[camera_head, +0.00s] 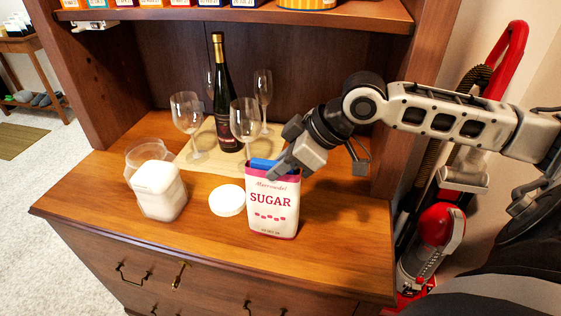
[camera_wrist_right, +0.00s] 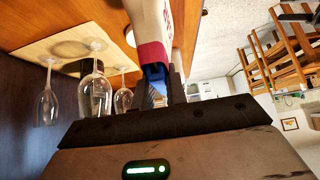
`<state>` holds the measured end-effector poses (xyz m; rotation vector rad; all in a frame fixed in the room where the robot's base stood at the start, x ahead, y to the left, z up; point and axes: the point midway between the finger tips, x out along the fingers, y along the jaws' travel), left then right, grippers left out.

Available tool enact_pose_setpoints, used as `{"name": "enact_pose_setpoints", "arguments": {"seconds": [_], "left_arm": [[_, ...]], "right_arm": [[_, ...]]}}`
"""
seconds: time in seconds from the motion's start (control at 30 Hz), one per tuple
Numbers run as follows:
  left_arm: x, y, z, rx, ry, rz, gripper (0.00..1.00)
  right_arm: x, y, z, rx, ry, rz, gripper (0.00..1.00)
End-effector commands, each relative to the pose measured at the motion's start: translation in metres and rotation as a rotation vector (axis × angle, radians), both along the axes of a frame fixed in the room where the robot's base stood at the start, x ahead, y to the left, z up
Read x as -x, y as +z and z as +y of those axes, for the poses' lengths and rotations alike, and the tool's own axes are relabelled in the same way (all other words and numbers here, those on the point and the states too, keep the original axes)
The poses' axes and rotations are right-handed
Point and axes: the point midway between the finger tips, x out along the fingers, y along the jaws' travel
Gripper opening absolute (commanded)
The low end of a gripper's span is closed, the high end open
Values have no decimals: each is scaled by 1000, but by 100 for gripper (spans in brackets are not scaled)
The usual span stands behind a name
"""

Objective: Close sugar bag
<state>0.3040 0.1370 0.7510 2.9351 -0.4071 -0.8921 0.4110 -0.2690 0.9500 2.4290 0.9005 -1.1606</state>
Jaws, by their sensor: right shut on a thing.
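The white sugar bag (camera_head: 273,212) with pink trim stands upright on the wooden counter, near its right front. A blue clip (camera_head: 262,164) is at the top of the bag. My right gripper (camera_head: 277,170) reaches in from the right at the bag's top edge. In the right wrist view the blue clip (camera_wrist_right: 155,73) lies between the gripper's dark fingers (camera_wrist_right: 160,90), against the pink end of the bag (camera_wrist_right: 152,52). The fingers are shut on the clip. Whether the clip pinches the bag's mouth is hidden. My left gripper is out of view.
A white round lid (camera_head: 227,200) lies left of the bag, beside a clear container with white contents (camera_head: 160,192). Behind are a dark bottle (camera_head: 226,110) and several wine glasses (camera_head: 188,120) on a light board (camera_head: 190,163). A shelf (camera_head: 340,17) hangs above.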

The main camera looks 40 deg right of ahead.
Motion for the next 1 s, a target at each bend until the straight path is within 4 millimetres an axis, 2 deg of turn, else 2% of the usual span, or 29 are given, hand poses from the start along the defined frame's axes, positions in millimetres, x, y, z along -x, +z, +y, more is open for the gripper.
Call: {"name": "enact_pose_setpoints", "arguments": {"seconds": [0.2, 0.23, 0.3, 0.33, 0.5, 0.53, 0.57, 0.6, 1.0], "left_arm": [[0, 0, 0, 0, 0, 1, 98], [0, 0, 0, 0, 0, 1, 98], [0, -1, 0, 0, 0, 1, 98], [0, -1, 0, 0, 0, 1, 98], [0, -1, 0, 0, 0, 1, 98], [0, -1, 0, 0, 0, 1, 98], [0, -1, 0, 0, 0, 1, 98], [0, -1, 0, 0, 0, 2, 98], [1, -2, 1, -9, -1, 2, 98]], "right_arm": [[0, 0, 0, 0, 0, 0, 0], [0, 0, 0, 0, 0, 0, 16], [0, 0, 0, 0, 0, 0, 36], [0, 0, 0, 0, 0, 0, 39], [0, 0, 0, 0, 0, 0, 39], [0, 0, 0, 0, -1, 0, 42], [0, 0, 0, 0, -1, 0, 50], [0, 0, 0, 0, -1, 0, 54], [0, 0, 0, 0, 0, 0, 54]]}}
